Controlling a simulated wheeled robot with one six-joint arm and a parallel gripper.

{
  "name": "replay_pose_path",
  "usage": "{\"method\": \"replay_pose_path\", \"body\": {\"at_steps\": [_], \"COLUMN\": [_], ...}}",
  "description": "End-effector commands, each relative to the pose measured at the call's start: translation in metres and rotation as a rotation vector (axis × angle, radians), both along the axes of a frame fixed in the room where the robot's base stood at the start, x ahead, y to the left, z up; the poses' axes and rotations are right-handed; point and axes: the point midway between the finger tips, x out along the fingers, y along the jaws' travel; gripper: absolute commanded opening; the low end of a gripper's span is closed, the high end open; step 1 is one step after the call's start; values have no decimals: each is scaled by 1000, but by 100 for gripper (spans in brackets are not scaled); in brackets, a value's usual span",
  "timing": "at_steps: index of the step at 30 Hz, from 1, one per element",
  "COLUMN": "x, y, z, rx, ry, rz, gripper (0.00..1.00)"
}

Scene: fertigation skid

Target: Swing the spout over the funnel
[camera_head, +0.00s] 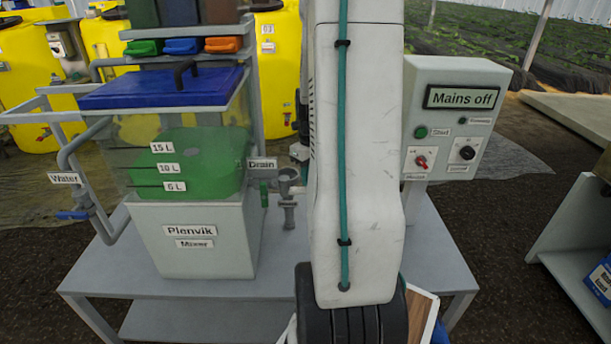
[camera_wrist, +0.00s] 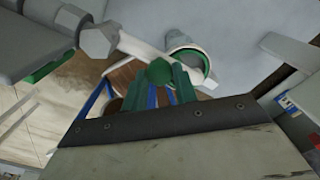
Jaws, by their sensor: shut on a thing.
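In the wrist view, my gripper (camera_wrist: 163,84) has its two teal fingers close together at a round green knob (camera_wrist: 159,71) and is shut on it. A pale spout (camera_wrist: 138,46) runs from a grey hex fitting (camera_wrist: 98,40) past the knob; the knob seems to belong to it. A round grey opening with a green inner edge (camera_wrist: 188,62), which looks like the funnel, is just beyond the fingers. Whether the spout's end is over it I cannot tell.
The Plenvik mixer (camera_head: 196,238) stands on a grey table (camera_head: 90,277) left of my arm. The drain label (camera_head: 262,163) and green valve handle (camera_head: 264,193) are close to the arm. A control box (camera_head: 458,130) reading "Mains off" stands on the right.

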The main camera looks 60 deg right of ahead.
Motion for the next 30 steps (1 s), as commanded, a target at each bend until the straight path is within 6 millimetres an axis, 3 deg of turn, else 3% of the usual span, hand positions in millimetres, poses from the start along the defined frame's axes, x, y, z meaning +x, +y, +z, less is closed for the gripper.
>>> {"method": "replay_pose_path", "body": {"at_steps": [7, 8, 9, 10, 20, 30], "x": [-3, -3, -2, -2, 0, -1], "y": [3, 3, 3, 3, 3, 2], "z": [-1, -1, -1, -1, 4, 57], "rx": [8, 8, 8, 7, 3, 3], "ry": [7, 7, 7, 7, 3, 3], "rz": [1, 1, 2, 2, 4, 3], "gripper": [0, 36, 48, 50, 50, 50]}}
